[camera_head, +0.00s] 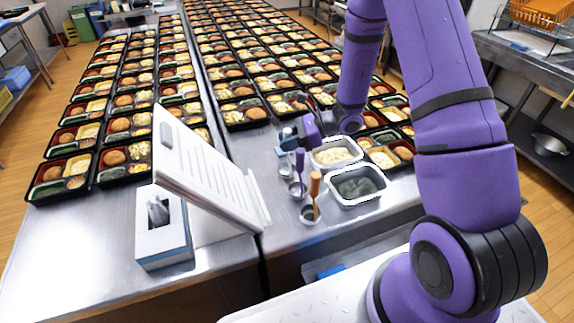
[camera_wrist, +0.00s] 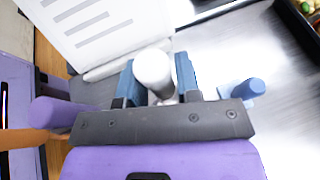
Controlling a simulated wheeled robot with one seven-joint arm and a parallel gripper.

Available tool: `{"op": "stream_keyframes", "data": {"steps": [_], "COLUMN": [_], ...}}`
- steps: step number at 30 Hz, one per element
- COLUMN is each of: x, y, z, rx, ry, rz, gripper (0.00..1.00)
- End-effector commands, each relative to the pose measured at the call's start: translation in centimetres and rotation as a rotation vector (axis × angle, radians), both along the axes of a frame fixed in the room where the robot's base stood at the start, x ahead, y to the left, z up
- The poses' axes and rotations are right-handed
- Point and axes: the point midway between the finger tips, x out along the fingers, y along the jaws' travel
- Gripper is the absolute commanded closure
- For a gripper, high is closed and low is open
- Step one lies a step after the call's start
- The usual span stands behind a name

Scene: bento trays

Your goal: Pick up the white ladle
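In the wrist view the white ladle (camera_wrist: 153,68) shows as a thick, rounded white handle between the two blue fingers of my gripper (camera_wrist: 156,76). The fingers stand apart, one on each side of the handle, and a narrow gap seems to show beside it. The ladle's lower end is hidden behind the gripper body. In the head view my gripper (camera_head: 290,136) is low over the utensils on the steel counter, left of the white tubs. I cannot make out the white ladle clearly there.
A purple-handled ladle (camera_head: 300,161) and an orange-handled one (camera_head: 315,185) stand close by. A blue handle (camera_wrist: 251,88) is right of my gripper in the wrist view. A leaning paper stand (camera_head: 205,165) is left. White food tubs (camera_head: 357,200) and bento trays (camera_head: 245,117) lie around.

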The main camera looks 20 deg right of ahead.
Motion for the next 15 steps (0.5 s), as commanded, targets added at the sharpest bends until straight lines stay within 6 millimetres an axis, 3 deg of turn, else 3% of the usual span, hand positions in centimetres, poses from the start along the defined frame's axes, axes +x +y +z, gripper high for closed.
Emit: {"op": "stream_keyframes", "data": {"steps": [1,4,15], "x": [0.00,0.00,0.02], "y": [-0.01,-0.01,-0.01], "z": [0.01,0.01,0.27], "rx": [0.000,0.000,0.001], "ry": [0.000,0.000,-0.001], "rz": [0.000,0.000,0.000], "gripper": [0.80,1.00,1.00]}}
